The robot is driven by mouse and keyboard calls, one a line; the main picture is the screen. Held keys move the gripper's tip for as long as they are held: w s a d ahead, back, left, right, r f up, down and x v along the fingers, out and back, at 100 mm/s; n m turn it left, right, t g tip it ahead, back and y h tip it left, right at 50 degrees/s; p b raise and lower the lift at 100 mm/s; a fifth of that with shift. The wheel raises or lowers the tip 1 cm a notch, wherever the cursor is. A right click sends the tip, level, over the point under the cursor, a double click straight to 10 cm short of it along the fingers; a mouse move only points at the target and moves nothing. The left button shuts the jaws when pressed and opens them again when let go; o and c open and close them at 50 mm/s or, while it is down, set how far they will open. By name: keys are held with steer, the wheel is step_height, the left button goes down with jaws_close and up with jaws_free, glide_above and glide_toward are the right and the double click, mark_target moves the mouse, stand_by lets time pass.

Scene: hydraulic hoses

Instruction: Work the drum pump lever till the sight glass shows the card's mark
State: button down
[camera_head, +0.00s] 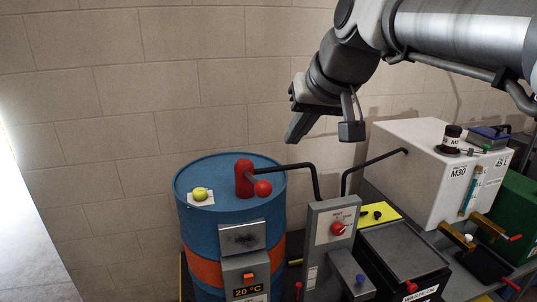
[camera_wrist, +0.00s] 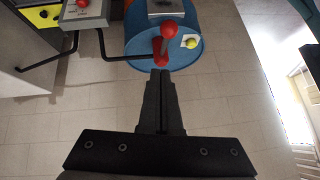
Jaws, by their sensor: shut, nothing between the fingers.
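The blue drum (camera_head: 215,222) with an orange band stands left of centre. On its lid is the red pump body (camera_head: 243,178), with a lever ending in a red ball knob (camera_head: 263,188) toward the front right. The knob also shows in the wrist view (camera_wrist: 170,30), beyond my fingertips. My gripper (camera_head: 292,138) is shut and empty, in the air above and right of the drum, apart from the lever; its shut fingers show in the wrist view (camera_wrist: 161,74). A bluish sight glass (camera_head: 470,191) is on the white tank's (camera_head: 408,172) front. Its level is too small to read.
A black hose (camera_head: 316,178) runs from the pump toward a grey post (camera_head: 331,240) with a red knob. A yellow-green ball (camera_head: 200,193) sits on a white sheet on the drum lid. A dark box (camera_head: 400,258) and green container (camera_head: 520,215) stand right.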

steer(key=shift+w+a+r, duration=0.25)
steer(key=shift+a+r, duration=0.35)
steer(key=shift+a, duration=0.1)
steer(key=shift+f, duration=0.1)
glide_above(268, 186)
steer(key=f, duration=0.8)
steer(key=shift+w+d+f, duration=0.1)
steer(key=shift+w+d, duration=0.15)
steer(key=shift+w, duration=0.15)
steer(key=shift+s+a+f, duration=0.1)
steer(key=shift+s+f, duration=0.1)
steer(key=shift+f, duration=0.4)
steer(key=shift+s+f, duration=0.15)
steer(key=shift+f, duration=0.4)
steer(key=shift+a+f, duration=0.1)
steer(key=shift+f, duration=0.35)
steer(key=shift+f+b, duration=0.15)
steer(key=shift+b, duration=0.25)
